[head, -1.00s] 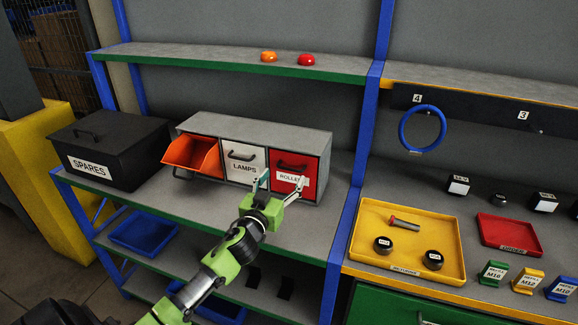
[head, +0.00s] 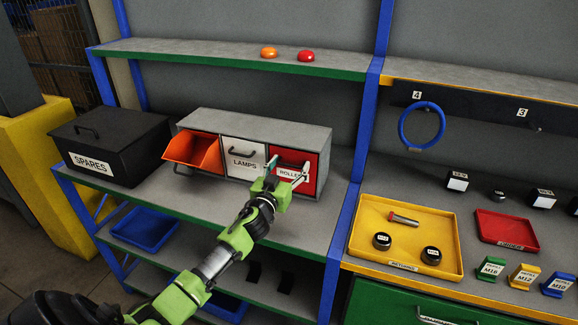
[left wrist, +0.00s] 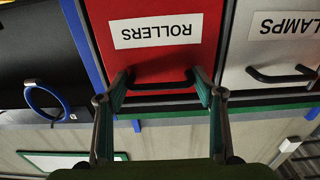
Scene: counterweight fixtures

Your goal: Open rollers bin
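The red rollers bin (head: 313,183) is shut at the right end of the grey bin cabinet (head: 262,122). In the left wrist view, which is upside down, its red front (left wrist: 200,55) shows the ROLLERS label and a black bar handle (left wrist: 160,86). My left gripper (head: 289,165) is in front of this bin. Its fingers are spread, one near each end of the handle, also in the left wrist view (left wrist: 162,75). I cannot tell whether they touch it. Nothing is seen held. My right gripper is not in view.
The white LAMPS bin (head: 243,153) beside it is shut; the orange bin (head: 196,152) is tilted open. A black SPARES box (head: 108,145) stands at left. A blue post (head: 350,215) and a yellow tray (head: 372,215) are to the right.

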